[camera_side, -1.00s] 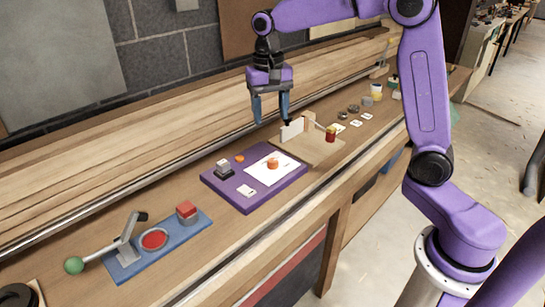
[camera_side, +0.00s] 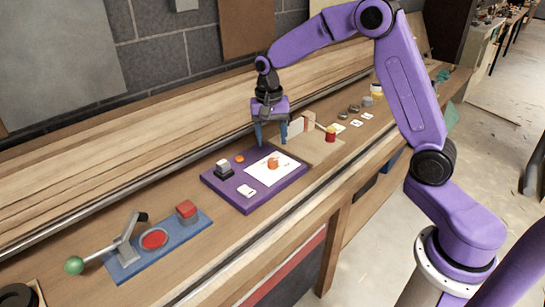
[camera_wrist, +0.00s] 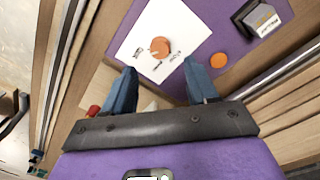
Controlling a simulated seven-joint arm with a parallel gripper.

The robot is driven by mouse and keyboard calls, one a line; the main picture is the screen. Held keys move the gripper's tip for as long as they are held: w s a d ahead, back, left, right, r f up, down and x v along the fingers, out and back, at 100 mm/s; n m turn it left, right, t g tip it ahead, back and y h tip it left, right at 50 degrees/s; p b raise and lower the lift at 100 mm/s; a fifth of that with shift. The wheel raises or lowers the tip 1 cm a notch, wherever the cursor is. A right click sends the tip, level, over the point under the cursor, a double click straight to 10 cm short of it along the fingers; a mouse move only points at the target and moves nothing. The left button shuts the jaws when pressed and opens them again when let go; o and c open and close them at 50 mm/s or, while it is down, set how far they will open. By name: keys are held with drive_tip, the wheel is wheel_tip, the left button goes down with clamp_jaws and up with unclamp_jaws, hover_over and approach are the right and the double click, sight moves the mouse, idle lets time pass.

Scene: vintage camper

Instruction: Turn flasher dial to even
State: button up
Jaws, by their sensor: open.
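The flasher dial is most likely the orange knob (camera_side: 273,163) on a white card (camera_side: 259,174) with small printed labels. The card lies on a purple board (camera_side: 217,190) on the bench. In the wrist view the orange dial (camera_wrist: 160,47) sits above and between my fingers, with labels around it too small to read. My gripper (camera_side: 272,146) is open and empty, pointing down behind the dial and above it, not touching it. In the wrist view my blue fingertips (camera_wrist: 160,80) stand apart on either side below the dial.
A blue board (camera_side: 180,243) with a green-knobbed lever (camera_side: 75,265) lies at left.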

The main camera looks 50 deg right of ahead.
sight(273, 160)
wheel_tip(273, 160, down, 7)
drive_tip(key=shift+s+d+f, duration=0.1)
drive_tip(key=shift+s, duration=0.05)
idle(0.4)
drive_tip(key=c, duration=1.1)
